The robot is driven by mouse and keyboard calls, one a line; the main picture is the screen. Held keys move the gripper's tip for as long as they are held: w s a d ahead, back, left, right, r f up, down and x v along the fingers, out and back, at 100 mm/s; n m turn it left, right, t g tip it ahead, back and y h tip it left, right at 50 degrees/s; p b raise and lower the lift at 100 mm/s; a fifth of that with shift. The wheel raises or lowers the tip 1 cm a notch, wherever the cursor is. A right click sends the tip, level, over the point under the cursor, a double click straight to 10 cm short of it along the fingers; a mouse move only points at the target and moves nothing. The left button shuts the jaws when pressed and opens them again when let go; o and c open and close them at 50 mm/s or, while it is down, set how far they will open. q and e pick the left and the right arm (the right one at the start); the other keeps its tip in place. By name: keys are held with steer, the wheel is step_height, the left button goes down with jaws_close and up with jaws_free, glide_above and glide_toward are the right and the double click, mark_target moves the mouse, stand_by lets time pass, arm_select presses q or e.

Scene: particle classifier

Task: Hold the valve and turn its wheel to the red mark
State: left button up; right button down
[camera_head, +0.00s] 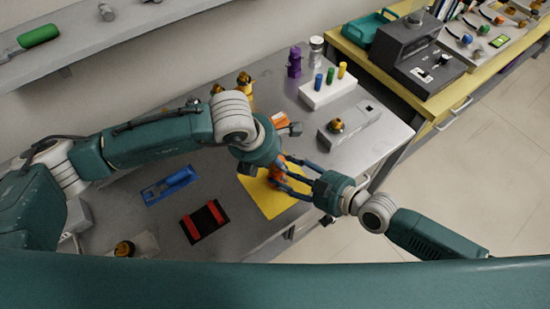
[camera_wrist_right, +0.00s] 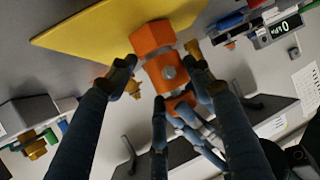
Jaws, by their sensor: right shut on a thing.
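The orange valve (camera_head: 277,173) stands at the yellow mat (camera_head: 285,205) on the grey table; its blocky orange body (camera_wrist_right: 153,38) shows large in the right wrist view. My right gripper (camera_head: 285,171) is shut on the valve, with one dark fingertip on each side of it. My left gripper comes in at the valve from the other side. In the head view its own arm hides most of it; its blue fingers (camera_wrist_right: 172,118) show in the right wrist view near a smaller orange part (camera_wrist_right: 180,102). Whether they grip it is unclear. I cannot make out the red mark.
A blue-handled tool (camera_head: 170,186) and a red-and-black block (camera_head: 203,221) lie left of the mat. A white peg block (camera_head: 328,88) and a grey box with a brass knob (camera_head: 350,127) stand behind and right. A yellow bench (camera_head: 432,108) is farther right.

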arm_select(q)
steer(key=shift+d+r, duration=0.15)
steer(key=shift+d, duration=0.15)
steer(key=o, duration=0.9)
steer(key=shift+o, duration=1.1)
steer(key=shift+a, duration=0.15)
steer(key=v, duration=1.2)
steer(key=shift+s, duration=0.1)
